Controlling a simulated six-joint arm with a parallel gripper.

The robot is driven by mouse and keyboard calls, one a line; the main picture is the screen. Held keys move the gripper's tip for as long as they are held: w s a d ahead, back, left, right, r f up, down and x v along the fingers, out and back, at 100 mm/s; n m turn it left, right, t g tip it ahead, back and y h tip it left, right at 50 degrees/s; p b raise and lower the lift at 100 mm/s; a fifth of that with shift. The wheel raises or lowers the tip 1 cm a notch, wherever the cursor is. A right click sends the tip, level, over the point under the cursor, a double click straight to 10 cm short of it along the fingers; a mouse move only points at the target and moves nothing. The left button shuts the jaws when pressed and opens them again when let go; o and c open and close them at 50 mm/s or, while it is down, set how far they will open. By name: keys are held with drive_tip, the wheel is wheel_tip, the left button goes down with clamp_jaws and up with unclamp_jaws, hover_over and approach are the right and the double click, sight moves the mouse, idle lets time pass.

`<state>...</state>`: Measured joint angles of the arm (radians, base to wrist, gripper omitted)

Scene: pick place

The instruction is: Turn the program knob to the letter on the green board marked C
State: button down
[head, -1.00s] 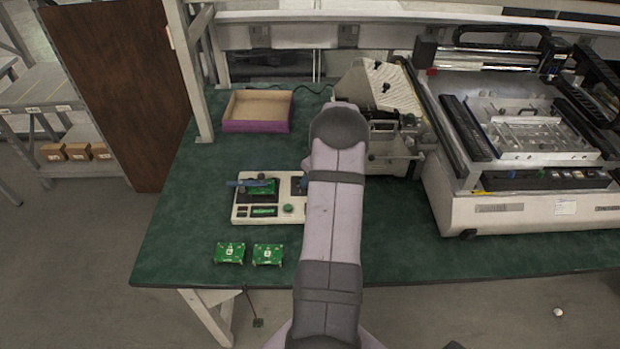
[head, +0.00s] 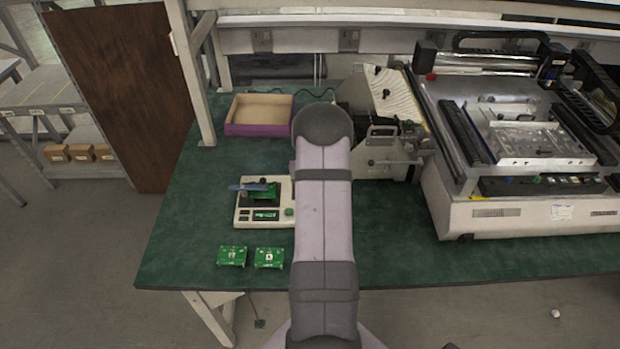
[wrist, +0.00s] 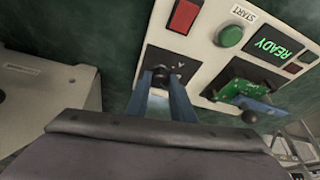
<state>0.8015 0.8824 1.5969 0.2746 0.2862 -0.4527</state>
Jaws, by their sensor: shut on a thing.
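The program knob (wrist: 160,74) is a small dark knob on the black panel of a pale programming unit (head: 238,218). My gripper (wrist: 160,78) has its two blue fingers on either side of the knob and is shut on it. Small white marks show beside the knob, too small to read. A green board (wrist: 243,84) sits on the unit under a blue lever (wrist: 262,106); this board (head: 265,190) also shows in the head view. Its letter cannot be read. In the head view my arm hides the knob and gripper.
Two more green boards (head: 232,256) (head: 269,258) with white labels lie in front of the unit. The wrist view shows a green START button (wrist: 230,36), a red button (wrist: 184,16) and a READY display (wrist: 272,48). A purple-edged box (head: 259,129) and a large machine (head: 500,215) stand behind and right.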

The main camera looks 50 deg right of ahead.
drive_tip(key=shift+r+m+p, duration=0.2)
drive_tip(key=shift+m+p, duration=0.4)
drive_tip(key=shift+p, duration=0.3)
drive_tip(key=shift+f+m+g+h+p, duration=0.2)
drive_tip(key=shift+m+g+h+p, duration=0.1)
drive_tip(key=shift+m+p, duration=0.25)
drive_tip(key=c, duration=1.5)
unclamp_jaws()
drive_tip(key=shift+c, duration=0.2)
drive_tip(key=shift+a+r, duration=0.1)
drive_tip(key=shift+r, duration=0.05)
drive_tip(key=b+v, duration=0.2)
drive_tip(key=v, duration=0.5)
